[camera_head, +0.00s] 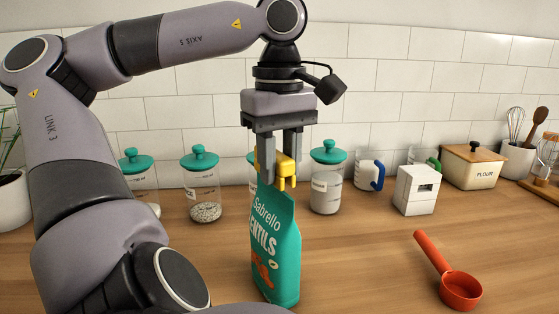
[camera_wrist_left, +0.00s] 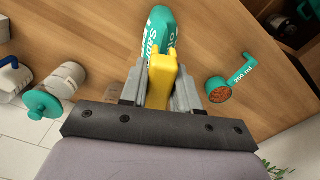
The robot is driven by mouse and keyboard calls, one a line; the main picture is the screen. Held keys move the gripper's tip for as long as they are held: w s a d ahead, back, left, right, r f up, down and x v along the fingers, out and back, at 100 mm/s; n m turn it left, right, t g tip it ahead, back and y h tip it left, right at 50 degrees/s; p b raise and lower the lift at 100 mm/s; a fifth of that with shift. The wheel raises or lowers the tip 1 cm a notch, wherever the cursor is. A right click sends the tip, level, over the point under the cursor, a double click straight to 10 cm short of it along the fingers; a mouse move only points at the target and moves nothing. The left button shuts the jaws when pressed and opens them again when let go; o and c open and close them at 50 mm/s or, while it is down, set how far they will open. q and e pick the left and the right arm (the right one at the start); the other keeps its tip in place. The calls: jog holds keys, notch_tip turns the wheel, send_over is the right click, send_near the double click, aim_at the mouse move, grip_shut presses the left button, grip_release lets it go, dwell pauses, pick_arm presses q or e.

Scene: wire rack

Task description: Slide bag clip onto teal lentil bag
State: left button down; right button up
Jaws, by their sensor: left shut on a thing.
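The teal lentil bag (camera_head: 277,250) stands upright on the wooden counter, below my left gripper. Its top also shows in the left wrist view (camera_wrist_left: 160,28). The yellow bag clip (camera_head: 287,170) is held between the fingers of my left gripper (camera_head: 275,165), which is shut on it. The clip's prongs point down at the bag's top edge. In the left wrist view the clip (camera_wrist_left: 162,80) overlaps the near end of the bag. I cannot tell whether the prongs straddle the edge. My right gripper is not in view.
Jars with teal lids (camera_head: 201,185) stand along the tiled wall. A white box-like device (camera_head: 416,190) and a flour tin (camera_head: 470,166) stand at back right. A red scoop (camera_head: 460,289) lies at front right. A teal measuring cup (camera_wrist_left: 218,90) shows in the left wrist view.

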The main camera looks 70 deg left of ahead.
pick_arm(q)
jog(key=shift+f+b, duration=1.05)
jog(key=shift+f, duration=0.25)
dwell(0.6)
dwell(0.8)
jog(key=c, duration=0.7)
grip_release()
jog(key=shift+c, duration=0.2)
jog(key=shift+r+p, duration=2.8)
jog(key=shift+r, duration=0.25)
notch_tip(320, 180, up, 7)
jog(key=shift+r+p, duration=0.1)
jog(key=shift+p, duration=0.55)
